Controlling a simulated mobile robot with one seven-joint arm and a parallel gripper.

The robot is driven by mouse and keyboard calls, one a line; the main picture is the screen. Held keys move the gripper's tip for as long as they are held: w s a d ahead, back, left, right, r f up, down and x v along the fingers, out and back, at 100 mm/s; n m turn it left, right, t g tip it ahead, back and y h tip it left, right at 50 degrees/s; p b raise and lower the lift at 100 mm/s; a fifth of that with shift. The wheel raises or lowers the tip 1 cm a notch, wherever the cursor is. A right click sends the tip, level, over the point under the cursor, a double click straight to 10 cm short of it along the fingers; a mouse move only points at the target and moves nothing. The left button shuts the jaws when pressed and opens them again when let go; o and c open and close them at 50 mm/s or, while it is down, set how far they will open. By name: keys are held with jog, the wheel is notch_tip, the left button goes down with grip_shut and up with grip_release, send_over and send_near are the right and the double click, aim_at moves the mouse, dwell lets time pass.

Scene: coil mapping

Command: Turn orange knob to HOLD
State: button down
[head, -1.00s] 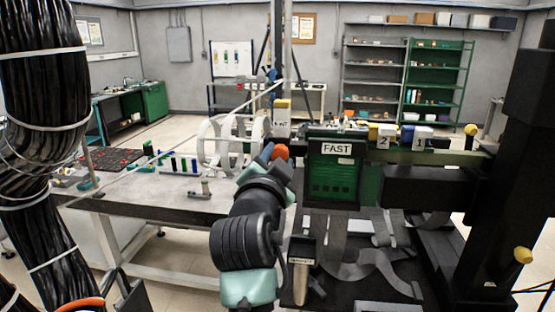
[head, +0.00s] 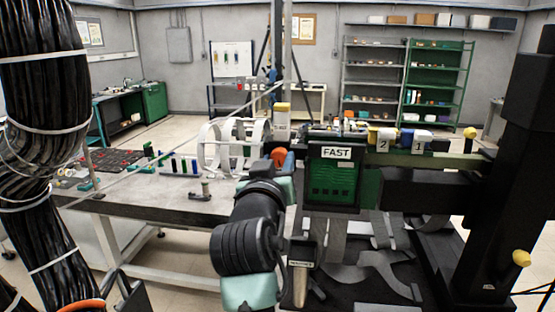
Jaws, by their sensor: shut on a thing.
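The orange knob (head: 281,156) shows near the middle of the head view, just left of the green panel (head: 332,180) with its FAST sign (head: 337,153). My arm reaches up from the bottom middle, and my gripper (head: 279,160) is at the knob, shut on it. The arm's wrist and the gripper's body hide the lower part of the knob and most of the fingers. Any pointer on the knob is too small to make out. I cannot read a HOLD mark.
A white winding frame (head: 232,143) stands left of the knob on the grey workbench (head: 150,207). Blocks numbered 2 (head: 383,141) and 1 (head: 422,142) sit on the machine to the right. Grey straps (head: 375,265) hang below. A metal cup (head: 300,278) stands right of my forearm.

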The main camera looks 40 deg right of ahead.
jog(key=n+p, duration=0.2)
jog(key=n, duration=0.4)
jog(key=shift+n, duration=0.3)
dwell(0.3)
jog(key=shift+c, duration=2.3)
grip_release()
jog(key=b+v, duration=0.5)
jog(key=v, duration=0.8)
